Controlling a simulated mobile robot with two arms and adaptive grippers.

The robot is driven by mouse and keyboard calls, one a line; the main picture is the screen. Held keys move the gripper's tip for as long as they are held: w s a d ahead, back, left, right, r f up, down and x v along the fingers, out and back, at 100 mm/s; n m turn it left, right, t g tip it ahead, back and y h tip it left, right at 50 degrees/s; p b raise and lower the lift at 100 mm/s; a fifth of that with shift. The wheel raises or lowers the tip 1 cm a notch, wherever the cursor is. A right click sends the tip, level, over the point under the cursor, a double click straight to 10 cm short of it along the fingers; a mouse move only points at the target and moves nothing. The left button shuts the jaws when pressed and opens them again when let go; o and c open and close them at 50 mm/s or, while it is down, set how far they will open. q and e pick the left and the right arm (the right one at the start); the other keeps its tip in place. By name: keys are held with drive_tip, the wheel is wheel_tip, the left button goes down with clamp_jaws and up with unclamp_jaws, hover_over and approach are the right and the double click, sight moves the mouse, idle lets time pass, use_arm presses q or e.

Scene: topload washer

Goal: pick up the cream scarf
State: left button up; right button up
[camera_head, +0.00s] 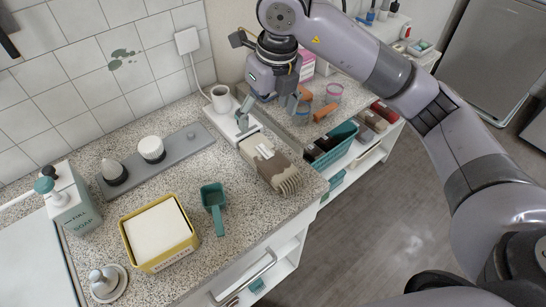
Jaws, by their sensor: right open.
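A folded cream scarf (282,174) with brown patches lies on the speckled counter near its front right corner. Its fringed end points toward the front edge. My right gripper (270,107) hangs above the back of the counter, just beyond the scarf's far end. It is open, its fingers spread, and it holds nothing. It seems apart from the scarf, though its exact height is hard to tell. My left gripper is not in view.
A white mug (221,98) stands near the gripper. A teal scoop (213,198), a yellow-rimmed box (158,231), a grey tray (183,150) and a soap dispenser (74,207) stand further left. Open floor lies right.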

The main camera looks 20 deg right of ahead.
sight(268, 155)
drive_tip(key=shift+h, duration=0.3)
drive_tip(key=f+p, duration=0.1)
drive_tip(key=f, duration=0.3)
drive_tip(key=w+f+p, duration=0.1)
drive_tip(key=f, duration=0.2)
drive_tip(key=f+p, duration=0.1)
drive_tip(key=f, duration=0.3)
drive_tip(key=shift+w+d+f, duration=0.25)
drive_tip(key=shift+f, duration=0.1)
drive_tip(key=shift+f+p, duration=0.25)
drive_tip(key=shift+p, duration=0.3)
wheel_tip(268, 155, down, 4)
drive_tip(key=shift+r+p, duration=0.15)
drive_tip(key=shift+p, duration=0.7)
drive_tip(key=shift+w+f, duration=0.15)
drive_tip(key=shift+f, duration=0.35)
drive_tip(key=c, duration=1.3)
